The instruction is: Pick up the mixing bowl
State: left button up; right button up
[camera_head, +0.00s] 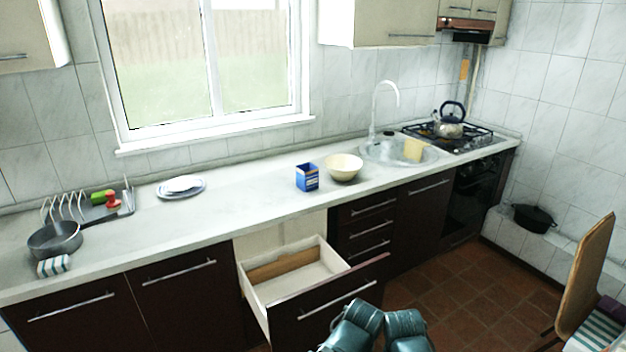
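A cream mixing bowl (343,168) stands upright on the white counter, left of the sink. It looks empty, though its bottom is hard to make out. A small blue box (307,177) stands close to its left. Two teal links of my arms show at the bottom edge, well below and in front of the bowl. Neither of my grippers is in view.
An open, empty-looking drawer (262,292) sticks out below the counter (235,205). A grey pan (55,240), a dish rack (75,207) and plates (182,187) stand left. A sink (378,152) and a stove with a kettle (449,125) are right. A chair (585,270) stands at far right.

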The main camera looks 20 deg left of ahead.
aim_at(340, 167)
jog(key=i+l, duration=0.3)
jog(key=i, duration=0.3)
jog(key=i+l, duration=0.3)
jog(key=i, duration=0.3)
jog(key=i+l+u, duration=0.1)
jog(key=i+l, duration=0.2)
jog(key=i, duration=0.25)
jog(key=i+l, duration=0.3)
jog(key=i, duration=0.3)
jog(key=i+l+u, duration=0.1)
jog(key=i+l, duration=0.25)
jog(key=i, duration=0.25)
